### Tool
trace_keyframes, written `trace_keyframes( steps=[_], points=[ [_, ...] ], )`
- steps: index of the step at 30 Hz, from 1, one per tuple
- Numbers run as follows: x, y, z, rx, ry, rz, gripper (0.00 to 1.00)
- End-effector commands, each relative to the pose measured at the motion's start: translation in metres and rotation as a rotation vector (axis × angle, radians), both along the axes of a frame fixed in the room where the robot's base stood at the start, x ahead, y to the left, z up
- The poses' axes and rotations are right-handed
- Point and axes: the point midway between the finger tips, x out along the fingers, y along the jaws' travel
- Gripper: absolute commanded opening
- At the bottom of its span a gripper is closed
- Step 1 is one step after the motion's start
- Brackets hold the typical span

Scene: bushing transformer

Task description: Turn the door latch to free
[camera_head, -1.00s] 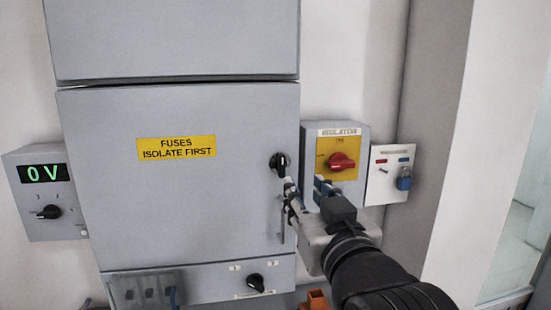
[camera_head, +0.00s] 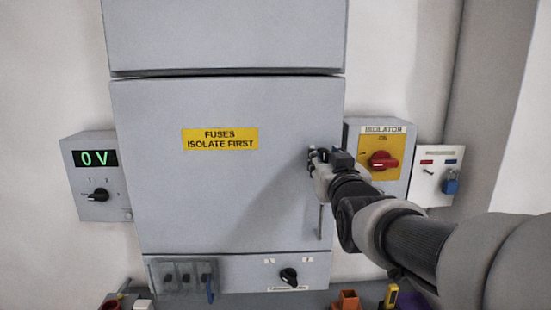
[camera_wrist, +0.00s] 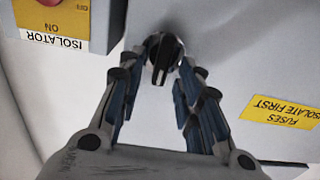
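The door latch is a round black knob with a raised grip bar (camera_wrist: 166,50). It sits on the right edge of the grey cabinet door (camera_head: 210,195). In the wrist view my gripper (camera_wrist: 167,66) points at the latch, with its two fingers apart, one on either side of the knob's grip bar. I cannot tell whether the fingertips touch it. In the head view my gripper (camera_head: 316,160) is at the latch and mostly hides it.
A vertical door handle (camera_head: 321,222) is below the latch. A voltage box reading 0 V (camera_head: 97,158) is at left. A black switch (camera_head: 288,276) is below the door.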

Motion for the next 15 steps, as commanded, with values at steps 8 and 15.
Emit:
trace_keyframes(
  steps=[8,15],
  points=[
    [0.0012,0.0000,0.0001,0.000,0.000,0.000,0.33],
    [0.0010,0.0000,0.0000,0.000,0.000,0.000,0.17]
  ],
)
